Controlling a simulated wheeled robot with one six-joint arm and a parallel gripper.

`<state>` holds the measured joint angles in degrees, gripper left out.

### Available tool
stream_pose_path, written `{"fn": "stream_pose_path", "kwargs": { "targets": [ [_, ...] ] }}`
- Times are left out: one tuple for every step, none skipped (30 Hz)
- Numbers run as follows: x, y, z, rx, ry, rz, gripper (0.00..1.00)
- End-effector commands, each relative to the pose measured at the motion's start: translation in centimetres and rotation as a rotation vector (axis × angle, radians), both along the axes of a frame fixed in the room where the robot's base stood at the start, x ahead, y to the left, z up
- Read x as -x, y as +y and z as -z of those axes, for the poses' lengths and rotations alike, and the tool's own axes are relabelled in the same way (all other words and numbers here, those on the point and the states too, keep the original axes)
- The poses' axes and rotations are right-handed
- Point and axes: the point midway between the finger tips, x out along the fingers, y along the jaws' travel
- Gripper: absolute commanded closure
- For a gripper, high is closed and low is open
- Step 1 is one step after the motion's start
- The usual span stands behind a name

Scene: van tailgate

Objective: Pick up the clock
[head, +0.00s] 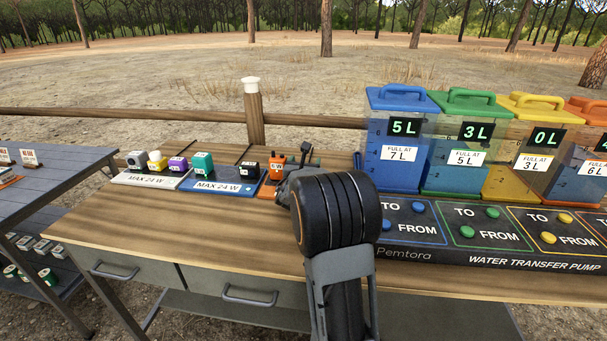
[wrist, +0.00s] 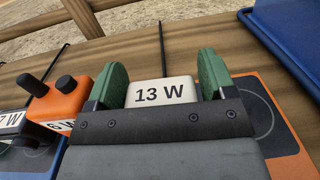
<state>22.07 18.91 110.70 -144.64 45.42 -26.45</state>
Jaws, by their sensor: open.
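I cannot pick out a clock face in either view. In the wrist view, a cream block labelled 13 W (wrist: 163,92) sits between the two green finger pads of my gripper (wrist: 162,72). The jaws are open, one pad on each side of the block; I cannot tell whether they touch it. A thin dark rod rises behind the block. To its left is an orange device with black knobs (wrist: 62,102), which also shows in the head view (head: 276,166). In the head view my arm hides the block and most of my gripper.
Small devices stand on a white MAX 24 W pad (head: 150,179) and a blue MAX 24 W pad (head: 219,187) to the left. Coloured water tanks (head: 402,155) and the pump panel (head: 450,258) fill the right. The front wooden tabletop (head: 190,235) is clear.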

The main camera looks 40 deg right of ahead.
Motion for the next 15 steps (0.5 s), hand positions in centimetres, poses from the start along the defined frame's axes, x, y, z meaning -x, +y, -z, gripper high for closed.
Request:
{"fn": "stream_pose_path", "kwargs": {
  "targets": [
    [-0.03, -0.03, -0.01, 0.0, 0.0, 0.0, 0.23],
    [-0.02, -0.02, -0.01, 0.0, 0.0, 0.0, 0.23],
    [-0.01, -0.01, -0.01, 0.0, 0.0, 0.0, 0.23],
    [-0.01, -0.01, -0.01, 0.0, 0.0, 0.0, 0.23],
    [-0.01, -0.01, -0.01, 0.0, 0.0, 0.0, 0.23],
    [-0.01, -0.01, -0.01, 0.0, 0.0, 0.0, 0.25],
    [0.0, 0.0, -0.01, 0.0, 0.0, 0.0, 0.28],
    [-0.01, 0.01, -0.01, 0.0, 0.0, 0.0, 0.31],
    [-0.01, 0.01, -0.01, 0.0, 0.0, 0.0, 0.35],
    [0.0, 0.01, -0.01, 0.0, 0.0, 0.0, 0.38],
    [0.0, 0.01, -0.01, 0.0, 0.0, 0.0, 0.41],
    [0.0, 0.01, 0.0, 0.0, 0.0, 0.0, 0.44],
    [0.0, 0.01, 0.0, 0.0, 0.0, 0.0, 0.47],
    [0.0, 0.01, -0.01, 0.0, 0.0, 0.0, 0.5],
    [0.0, 0.03, 0.0, 0.0, 0.0, 0.0, 0.54]
  ]
}}
